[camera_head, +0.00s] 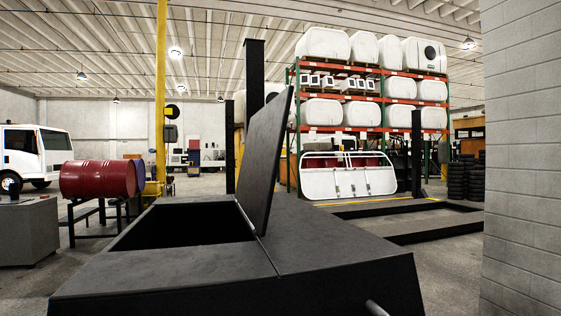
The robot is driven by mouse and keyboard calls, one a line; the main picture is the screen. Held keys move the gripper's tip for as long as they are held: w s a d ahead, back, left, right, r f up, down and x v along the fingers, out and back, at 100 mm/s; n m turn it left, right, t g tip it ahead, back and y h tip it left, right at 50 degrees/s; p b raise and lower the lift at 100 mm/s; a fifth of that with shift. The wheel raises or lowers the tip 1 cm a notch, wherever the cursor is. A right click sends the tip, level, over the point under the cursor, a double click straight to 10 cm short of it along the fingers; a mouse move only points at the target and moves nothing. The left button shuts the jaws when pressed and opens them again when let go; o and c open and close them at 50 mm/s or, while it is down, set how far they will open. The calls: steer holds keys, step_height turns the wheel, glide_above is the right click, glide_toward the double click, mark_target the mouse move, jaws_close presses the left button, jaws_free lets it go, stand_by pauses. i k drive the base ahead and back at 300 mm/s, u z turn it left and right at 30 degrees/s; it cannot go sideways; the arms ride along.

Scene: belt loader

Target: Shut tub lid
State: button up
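A large dark tub (160,281) fills the lower middle of the head view. Its top has a dark rectangular opening (185,222) on the left side. The tub lid (266,155) is a flat dark panel standing up at the right edge of the opening, leaning slightly to the right. The opening is uncovered, and its inside is too dark to make out. My gripper is not visible in this view.
A concrete block wall (522,160) stands close on the right. A red barrel (98,179) lies on a rack at the left, beside a grey block (28,230). A tall shelf of white tanks (323,112) stands behind. Open floor shows at left.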

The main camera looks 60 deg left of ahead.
mark_target(265, 132)
steer(key=i, duration=0.85)
steer(key=u, duration=3)
